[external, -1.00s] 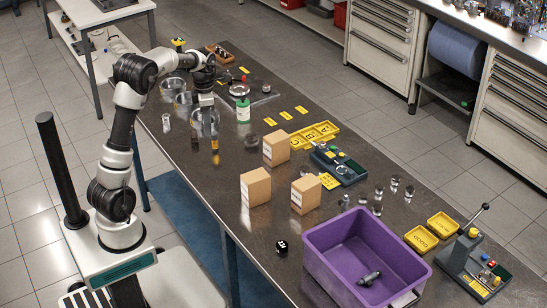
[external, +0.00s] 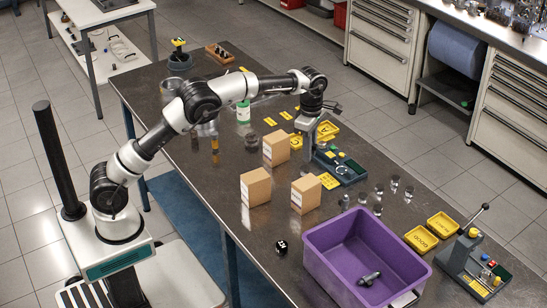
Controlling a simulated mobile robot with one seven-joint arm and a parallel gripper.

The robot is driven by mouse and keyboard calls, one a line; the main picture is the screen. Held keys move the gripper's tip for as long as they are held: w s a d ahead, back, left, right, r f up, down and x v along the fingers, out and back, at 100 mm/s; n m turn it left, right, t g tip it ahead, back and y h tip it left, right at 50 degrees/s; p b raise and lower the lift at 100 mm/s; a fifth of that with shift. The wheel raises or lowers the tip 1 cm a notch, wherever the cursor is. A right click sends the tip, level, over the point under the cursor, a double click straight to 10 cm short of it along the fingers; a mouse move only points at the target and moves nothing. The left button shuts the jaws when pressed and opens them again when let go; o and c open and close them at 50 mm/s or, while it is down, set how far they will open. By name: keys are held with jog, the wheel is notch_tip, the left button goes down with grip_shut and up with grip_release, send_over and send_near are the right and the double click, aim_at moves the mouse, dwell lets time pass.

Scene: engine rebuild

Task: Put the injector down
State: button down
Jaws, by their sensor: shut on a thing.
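My gripper (external: 306,132) points down at the end of the outstretched arm, over the far-middle part of the bench. It is shut on the injector, which is too small and too covered by the fingers to make out clearly. The gripper is at the left end of a dark green fixture (external: 346,174) and in front of the yellow lettered tray (external: 328,130), covering part of it. I cannot tell whether the injector touches the fixture.
Cardboard boxes (external: 256,187) stand just nearer than the gripper. A purple bin (external: 325,262) holds a dark part (external: 370,279). Yellow trays (external: 421,239) and a lever press (external: 470,262) are at the right. A green-labelled bottle (external: 243,112) stands left of the gripper.

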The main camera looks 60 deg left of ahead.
jog(key=s+d+m+p, duration=0.1)
jog(key=d+m, duration=0.1)
jog(key=d, duration=0.8)
jog(key=s+d+m+p, duration=0.1)
jog(key=s+d+m, duration=0.1)
jog(key=d, duration=0.7)
jog(key=m, duration=0.4)
send_over(349, 279)
notch_tip(349, 279, down, 12)
jog(key=shift+a+f+p, duration=0.1)
jog(key=shift+p, duration=0.35)
jog(key=shift+f, duration=2.45)
jog(key=c, duration=2.1)
grip_release()
jog(key=shift+f, duration=0.1)
jog(key=o, duration=0.5)
jog(key=shift+c, duration=0.2)
jog(key=shift+r, duration=0.2)
notch_tip(349, 279, up, 12)
